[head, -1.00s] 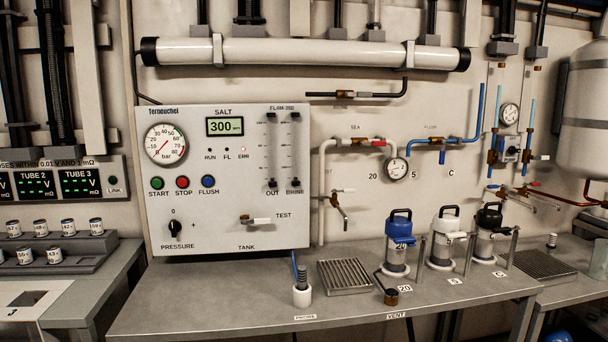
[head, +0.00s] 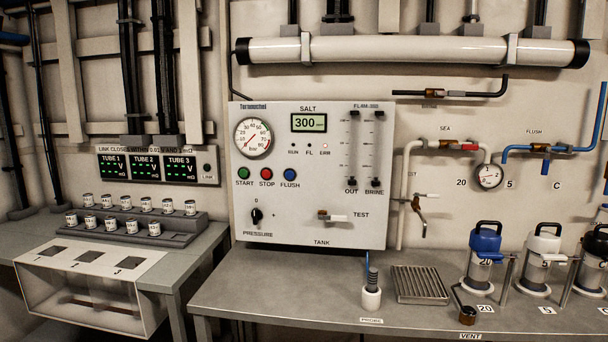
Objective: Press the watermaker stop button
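The watermaker panel (head: 290,215) is a pale upright box on the wall above the bench, in the middle of the head view. Its red STOP button (head: 266,174) sits between the green START button (head: 243,174) and the blue FLUSH button (head: 290,175), below the round bar gauge (head: 254,138). The SALT display (head: 309,123) reads 300. A red light shows at ERR; the RUN and FL lamps look dark. Nothing covers the button. My gripper is not in view.
Below the panel, the grey bench (head: 260,290) holds a probe in a white cup (head: 371,298), a metal drain grate (head: 420,284) and several capped canisters (head: 484,258). A lower-left table carries a can rack (head: 135,236) and a clear-fronted box (head: 90,290). The bench's front left is clear.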

